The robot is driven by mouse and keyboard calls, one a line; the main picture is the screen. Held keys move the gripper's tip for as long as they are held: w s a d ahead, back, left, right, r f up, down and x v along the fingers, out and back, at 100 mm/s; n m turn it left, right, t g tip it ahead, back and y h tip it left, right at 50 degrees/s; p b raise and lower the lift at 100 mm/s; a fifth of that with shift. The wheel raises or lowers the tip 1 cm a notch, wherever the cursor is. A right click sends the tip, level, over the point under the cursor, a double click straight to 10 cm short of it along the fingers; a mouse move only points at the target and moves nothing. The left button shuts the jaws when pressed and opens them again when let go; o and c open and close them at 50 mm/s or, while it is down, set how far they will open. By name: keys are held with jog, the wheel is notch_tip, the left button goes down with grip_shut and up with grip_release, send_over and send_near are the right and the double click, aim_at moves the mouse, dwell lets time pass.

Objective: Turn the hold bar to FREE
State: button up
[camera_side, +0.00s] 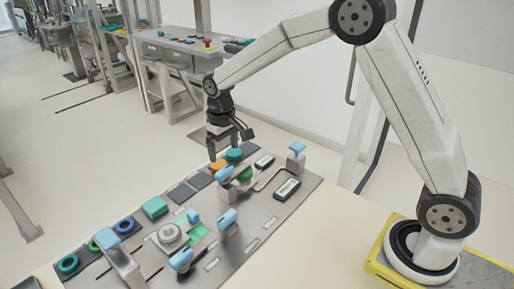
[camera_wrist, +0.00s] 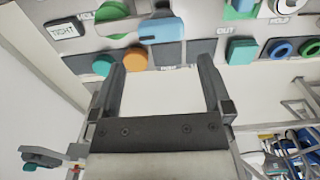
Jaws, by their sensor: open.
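A light-blue bar handle (camera_side: 223,174) stands on the grey panel's far part, beside a green piece (camera_side: 245,174). I take it for the hold bar; the word FREE is not readable. In the wrist view the blue handle (camera_wrist: 162,29) lies roughly sideways above the gap between my fingers, with the green piece (camera_wrist: 113,11) to its left by a partly covered label that seems to read HELD. My gripper (camera_side: 228,149) is open and empty above the panel's far end, apart from the handle. Its two fingers (camera_wrist: 162,64) also show in the wrist view.
A teal button (camera_side: 234,155) and an orange button (camera_side: 217,166) sit close to my gripper.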

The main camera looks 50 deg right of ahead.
aim_at(224, 170)
jog(key=shift+w, duration=0.25)
jog(key=shift+f, duration=0.2)
jog(key=shift+f, duration=3.7)
jog(key=shift+a, duration=0.1)
grip_shut()
